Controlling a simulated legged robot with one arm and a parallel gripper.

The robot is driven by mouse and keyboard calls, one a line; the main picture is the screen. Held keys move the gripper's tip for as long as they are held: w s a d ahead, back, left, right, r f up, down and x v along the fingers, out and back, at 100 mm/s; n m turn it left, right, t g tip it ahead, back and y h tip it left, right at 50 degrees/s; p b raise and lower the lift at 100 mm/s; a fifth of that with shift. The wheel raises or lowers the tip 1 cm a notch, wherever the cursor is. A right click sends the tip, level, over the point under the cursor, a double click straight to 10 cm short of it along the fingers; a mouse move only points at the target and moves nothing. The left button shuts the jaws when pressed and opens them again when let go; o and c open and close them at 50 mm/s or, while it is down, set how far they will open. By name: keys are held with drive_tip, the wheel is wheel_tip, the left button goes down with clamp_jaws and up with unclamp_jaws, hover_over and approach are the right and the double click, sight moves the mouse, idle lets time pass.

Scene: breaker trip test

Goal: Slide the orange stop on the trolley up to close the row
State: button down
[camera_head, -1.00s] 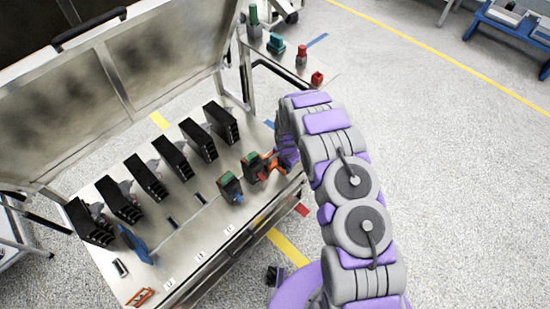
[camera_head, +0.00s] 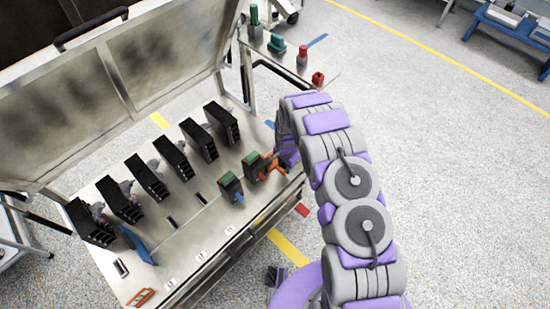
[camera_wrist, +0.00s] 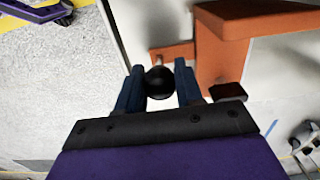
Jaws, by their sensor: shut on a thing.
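The orange stop (camera_wrist: 222,60) fills the upper right of the wrist view. A round black knob (camera_wrist: 160,84) on a short orange arm sits beside it. My gripper (camera_wrist: 159,68) is shut on this knob, with one blue finger on each side. In the head view the orange stop (camera_head: 270,172) is at the right end of the trolley top, partly hidden by my wrist. Two dark breakers with green tops stand in the row to its left. The nearer breaker (camera_head: 254,166) is close to the stop; contact cannot be told. The other breaker (camera_head: 230,187) has a blue part.
A blue end piece (camera_head: 137,245) stands at the rail's left end, with bare rail between it and the breakers. Several black units (camera_head: 152,177) line the back of the trolley (camera_head: 190,227), before its raised lid (camera_head: 150,75). A side shelf holds several coloured parts.

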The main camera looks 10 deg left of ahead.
drive_tip(key=shift+a, duration=0.1)
drive_tip(key=shift+s+a+p, duration=1.15)
drive_tip(key=shift+s+a, duration=1.75)
drive_tip(key=shift+s, duration=0.75)
drive_tip(key=shift+s+a+p, duration=1.1)
drive_tip(key=shift+s+a, duration=1.85)
drive_tip(key=shift+s, duration=0.75)
drive_tip(key=shift+s+a+p, duration=1.15)
drive_tip(key=shift+s+a, duration=1.75)
drive_tip(key=shift+s, duration=0.75)
drive_tip(key=shift+s+a+r+b, duration=0.1)
drive_tip(key=shift+s+a+b, duration=0.05)
drive_tip(key=shift+s+a, duration=0.85)
drive_tip(key=shift+s+a+f+b, duration=0.1)
drive_tip(key=shift+s+a+b, duration=0.1)
drive_tip(key=shift+s+a, duration=0.75)
drive_tip(key=shift+s+a+r+b, duration=0.15)
drive_tip(key=shift+s+a, duration=0.5)
drive_tip(key=shift+s, duration=0.65)
drive_tip(key=shift+s+a+b, duration=0.65)
drive_tip(key=shift+s+a, duration=0.1)
drive_tip(key=shift+s, duration=0.2)
drive_tip(key=shift+s+a+b, duration=0.6)
drive_tip(key=shift+s+a, duration=0.15)
drive_tip(key=shift+s, duration=0.2)
drive_tip(key=c, duration=1.1)
unclamp_jaws()
drive_tip(key=o, duration=0.4)
drive_tip(key=shift+s+f, duration=0.1)
drive_tip(key=shift+f, duration=0.1)
